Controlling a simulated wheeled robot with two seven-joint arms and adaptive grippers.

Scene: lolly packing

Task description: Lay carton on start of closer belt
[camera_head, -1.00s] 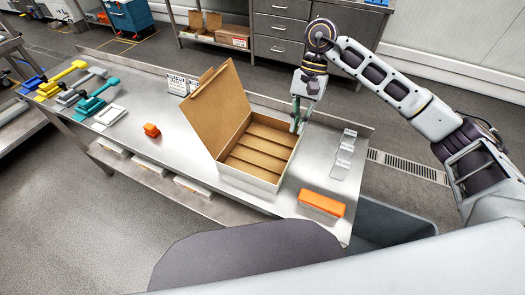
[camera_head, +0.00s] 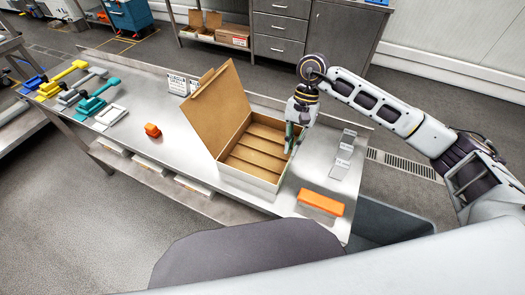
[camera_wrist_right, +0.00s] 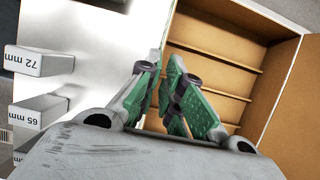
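The carton (camera_head: 254,176) stands on the steel table with its brown lid (camera_head: 215,108) raised at the left. It is brown inside with several divider strips, and its outer walls are pale. My right gripper (camera_head: 292,143) is at the carton's right wall, pointing down. In the right wrist view its green-padded fingers (camera_wrist_right: 165,68) lie close together, with the carton's wall (camera_wrist_right: 168,22) running down between the tips. I cannot tell whether they grip it. The carton's interior (camera_wrist_right: 215,65) shows beyond. My left gripper is not in view. I cannot make out a closer belt.
On the steel table (camera_head: 185,150), an orange block (camera_head: 321,202) lies front right, and a small orange piece (camera_head: 152,130) lies left. Labelled grey blocks (camera_head: 345,150) stand right of the gripper. Coloured tools (camera_head: 70,80) fill the far left. A grey bin (camera_head: 390,225) stands off the right end.

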